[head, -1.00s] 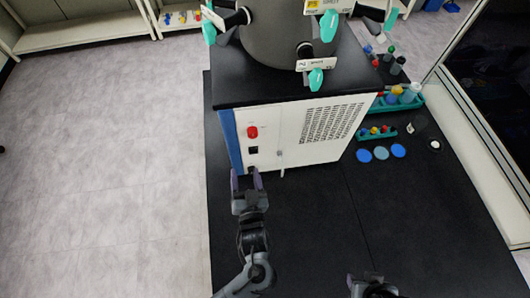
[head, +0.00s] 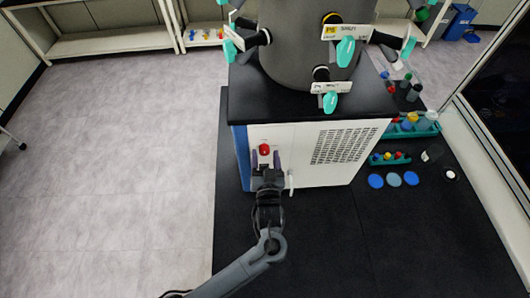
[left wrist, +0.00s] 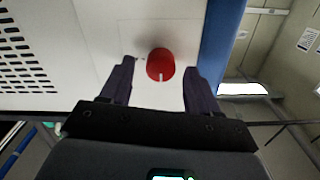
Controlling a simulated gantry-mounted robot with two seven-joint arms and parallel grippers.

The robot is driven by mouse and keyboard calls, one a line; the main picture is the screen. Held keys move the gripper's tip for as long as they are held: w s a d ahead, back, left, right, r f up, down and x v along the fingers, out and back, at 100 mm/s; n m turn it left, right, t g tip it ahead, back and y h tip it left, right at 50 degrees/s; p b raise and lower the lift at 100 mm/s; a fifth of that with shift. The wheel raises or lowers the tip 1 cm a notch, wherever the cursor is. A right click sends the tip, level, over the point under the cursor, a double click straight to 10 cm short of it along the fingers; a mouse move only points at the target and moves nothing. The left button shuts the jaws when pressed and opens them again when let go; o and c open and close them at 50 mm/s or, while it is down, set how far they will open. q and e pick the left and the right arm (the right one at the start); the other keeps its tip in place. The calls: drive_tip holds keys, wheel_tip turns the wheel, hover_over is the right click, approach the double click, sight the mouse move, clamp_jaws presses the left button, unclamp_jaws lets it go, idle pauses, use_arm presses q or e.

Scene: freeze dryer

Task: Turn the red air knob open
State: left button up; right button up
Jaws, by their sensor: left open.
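The red air knob (head: 265,149) sits on the white front panel of the freeze dryer (head: 307,165), near its blue left edge. In the left wrist view the knob (left wrist: 161,64) is round and red with a small white mark at its rim. My left gripper (head: 265,160) is open in front of the panel, just below the knob in the head view. In the left wrist view its two dark fingers (left wrist: 158,75) stand on either side of the knob, with a gap on each side. My right gripper is out of view.
A vented grille (head: 342,146) and a small white handle (head: 290,182) are on the panel. A grey chamber with teal-handled valves (head: 329,103) stands on top. Racks with colored caps (head: 389,158) and blue discs (head: 376,181) lie to the right on the black bench.

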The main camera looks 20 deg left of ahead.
use_arm(q)
drive_tip(key=shift+w+a, duration=0.35)
drive_tip(key=shift+w, duration=0.3)
